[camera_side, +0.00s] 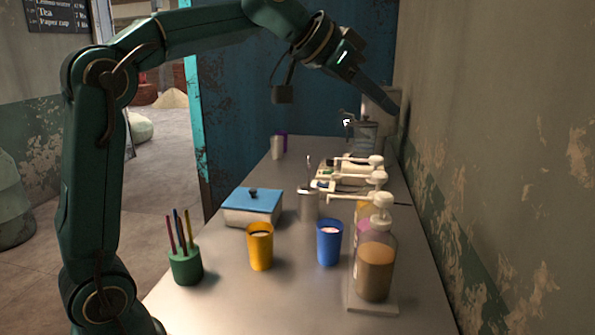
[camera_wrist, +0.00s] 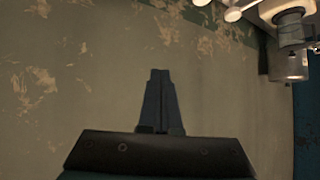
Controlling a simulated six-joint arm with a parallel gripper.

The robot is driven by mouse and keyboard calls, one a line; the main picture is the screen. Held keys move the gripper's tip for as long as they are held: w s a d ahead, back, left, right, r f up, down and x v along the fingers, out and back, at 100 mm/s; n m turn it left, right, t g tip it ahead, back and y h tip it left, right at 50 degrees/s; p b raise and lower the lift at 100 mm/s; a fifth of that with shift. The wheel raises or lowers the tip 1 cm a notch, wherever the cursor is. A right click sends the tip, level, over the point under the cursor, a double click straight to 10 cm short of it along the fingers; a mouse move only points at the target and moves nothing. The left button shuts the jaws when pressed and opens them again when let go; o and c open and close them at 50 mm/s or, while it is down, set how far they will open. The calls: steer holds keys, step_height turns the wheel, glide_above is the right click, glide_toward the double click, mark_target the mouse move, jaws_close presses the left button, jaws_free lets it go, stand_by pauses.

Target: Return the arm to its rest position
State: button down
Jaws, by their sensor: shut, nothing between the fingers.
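My gripper (camera_side: 391,106) is raised above the far part of the table, close to the right-hand wall, pointing down and to the right. In the wrist view my gripper (camera_wrist: 160,72) shows its two fingers together with nothing between them, against the peeling wall. My arm reaches from the left front over the table. The gripper is apart from everything on the table.
The table (camera_side: 225,300) holds a yellow cup (camera_side: 260,247), a blue cup (camera_side: 329,243), a pump bottle (camera_side: 375,265), a blue-lidded box (camera_side: 252,207) and a green pen holder (camera_side: 186,266).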

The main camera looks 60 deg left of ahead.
steer(key=s+f+n+g+y, duration=0.1)
steer(key=s+f+n+g, duration=0.1)
steer(key=s+f, duration=0.7)
steer(key=s+f+n+g+y, duration=0.2)
steer(key=s+f, duration=0.8)
steer(key=s, duration=0.5)
steer(key=shift+s+d+f+g, duration=0.2)
steer(key=shift+s+g, duration=0.1)
steer(key=shift+g, duration=0.1)
